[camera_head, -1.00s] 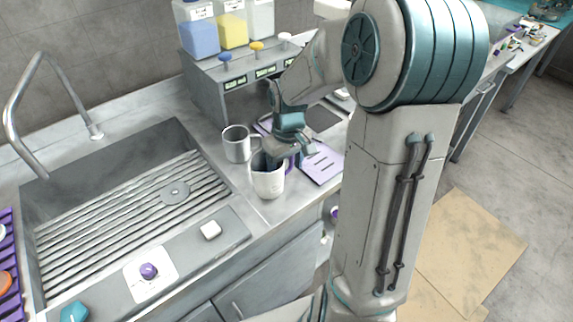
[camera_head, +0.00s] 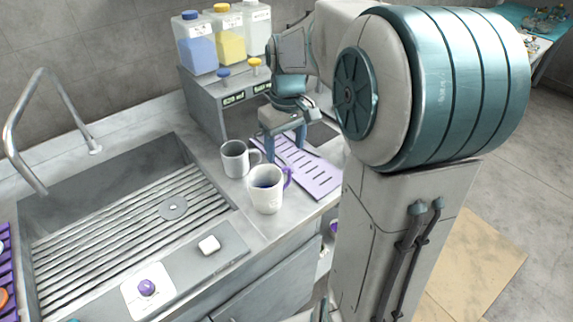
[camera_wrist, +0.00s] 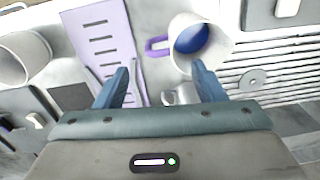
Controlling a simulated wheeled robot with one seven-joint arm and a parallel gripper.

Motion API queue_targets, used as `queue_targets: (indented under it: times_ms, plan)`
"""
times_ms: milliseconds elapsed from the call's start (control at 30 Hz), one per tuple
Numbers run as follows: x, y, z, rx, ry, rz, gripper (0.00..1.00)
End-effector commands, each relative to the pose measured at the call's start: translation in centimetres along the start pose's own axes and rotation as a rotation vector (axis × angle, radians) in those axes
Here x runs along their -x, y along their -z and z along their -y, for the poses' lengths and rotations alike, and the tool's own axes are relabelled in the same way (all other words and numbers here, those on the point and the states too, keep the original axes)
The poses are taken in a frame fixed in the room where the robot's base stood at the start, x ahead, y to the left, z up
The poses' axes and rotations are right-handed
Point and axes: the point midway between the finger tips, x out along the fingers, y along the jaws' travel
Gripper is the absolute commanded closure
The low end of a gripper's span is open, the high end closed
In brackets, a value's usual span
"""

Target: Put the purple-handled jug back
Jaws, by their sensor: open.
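The purple-handled jug (camera_head: 265,197) is white and stands upright on the counter between the sink and the purple slotted mat. Its handle points right, toward the mat, and blue shows inside it. It also shows in the wrist view (camera_wrist: 203,58), with its handle on the left. My gripper (camera_head: 285,153) is open and empty behind the jug, over the mat's left side. In the wrist view, the fingers (camera_wrist: 160,75) are spread apart, with the jug beyond the right finger. Whether that finger touches the jug is unclear.
A grey jug (camera_head: 234,160) stands close behind the purple-handled one. The purple slotted mat (camera_head: 312,176) lies to the right. A dispenser (camera_head: 215,98) with bottles stands behind. The sink (camera_head: 110,215) is at left. Another pale cup (camera_wrist: 20,60) shows in the wrist view.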

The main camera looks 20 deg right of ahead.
Motion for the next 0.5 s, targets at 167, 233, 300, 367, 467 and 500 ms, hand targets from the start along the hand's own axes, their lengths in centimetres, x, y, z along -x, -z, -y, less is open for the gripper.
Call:
queue_targets:
  times_ms: [167, 233, 300, 367, 467, 500]
  plan:
    - [0.5, -2.5, 2.7, -0.037, -0.06, -0.025, 0.37]
    - [0.6, -4.3, 4.0, -0.069, -0.088, -0.052, 0.37]
    - [0.6, -6.3, 5.3, -0.102, -0.107, -0.086, 0.37]
    - [0.4, -7.9, 6.3, -0.132, -0.114, -0.118, 0.37]
    - [-0.1, -10.3, 7.5, -0.176, -0.11, -0.171, 0.37]
    - [-0.3, -11.2, 7.9, -0.192, -0.104, -0.189, 0.37]
